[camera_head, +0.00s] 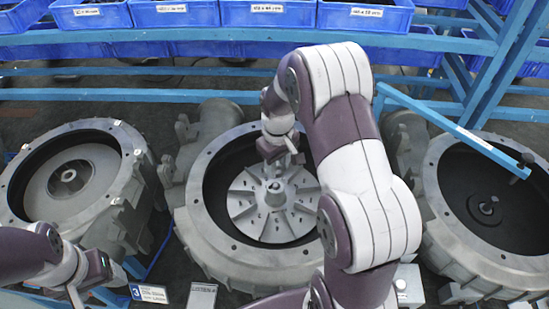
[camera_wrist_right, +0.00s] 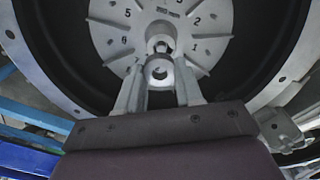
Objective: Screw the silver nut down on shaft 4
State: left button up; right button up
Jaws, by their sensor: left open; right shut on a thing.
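The silver nut (camera_wrist_right: 158,72) shows as a grey ring in the right wrist view, between the fingertips of my right gripper (camera_wrist_right: 158,84). My right gripper (camera_head: 282,158) is shut on the nut, over the middle housing in the head view. The shaft hub (camera_head: 276,190) stands at the centre of the bladed impeller (camera_head: 246,205). In the wrist view the hub (camera_wrist_right: 160,42) appears just beyond the nut; I cannot tell whether nut and shaft touch. My left gripper (camera_head: 78,290) is open and empty at the lower left, apart from the housings.
The middle housing's rim (camera_head: 196,222) surrounds the impeller. A left housing (camera_head: 137,150) and a right housing (camera_head: 437,222) flank it. Blue bins (camera_head: 180,14) and a blue rail (camera_head: 130,94) lie behind. A blue bar (camera_head: 455,130) reaches over the right housing. A label marked 3 (camera_head: 148,293) stands in front.

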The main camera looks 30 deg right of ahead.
jog(key=shift+m, duration=0.3)
jog(key=f+b, duration=0.1)
jog(key=f, duration=0.1)
jog(key=w+f+b, duration=0.1)
jog(key=f, duration=0.1)
jog(key=shift+w+a+f+b, duration=0.15)
jog(key=shift+b, duration=0.2)
jog(key=shift+s+f, duration=0.25)
jog(key=shift+f, duration=0.05)
jog(key=shift+s+f+b, duration=0.15)
jog(key=shift+s+b, duration=0.2)
jog(key=shift+b, duration=0.05)
jog(key=shift+w+f, duration=0.1)
jog(key=shift+w, duration=0.35)
jog(key=shift+s, duration=0.45)
pick_arm(q)
jog(key=f, duration=0.3)
jog(key=shift+w+a+f, duration=0.2)
jog(key=shift+w+f, duration=0.05)
jog(key=shift+w, duration=0.05)
jog(key=shift+w, duration=0.15)
pick_arm(e)
jog(key=shift+w, duration=0.15)
